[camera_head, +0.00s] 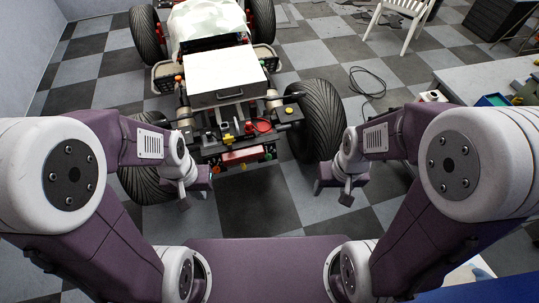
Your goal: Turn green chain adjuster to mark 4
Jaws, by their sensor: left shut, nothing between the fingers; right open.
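The stripped quad (228,81) stands ahead of me, its near end facing me between my two arms. Small coloured parts, red, yellow and green, sit along its near end. I cannot single out the green chain adjuster or its marks at this size. My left gripper (184,201) is shut and empty, in front of the quad's near left tyre (143,186). My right gripper (333,194) is open and empty, to the right of the near end and below the near right tyre (322,118). Both grippers look apart from the quad's coloured parts.
A red block (242,157) sits low on the quad's near end. A black cable (372,86) lies on the checkered floor to the right. A white chair (403,17) and a workbench (471,79) stand further right. Floor between my grippers is clear.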

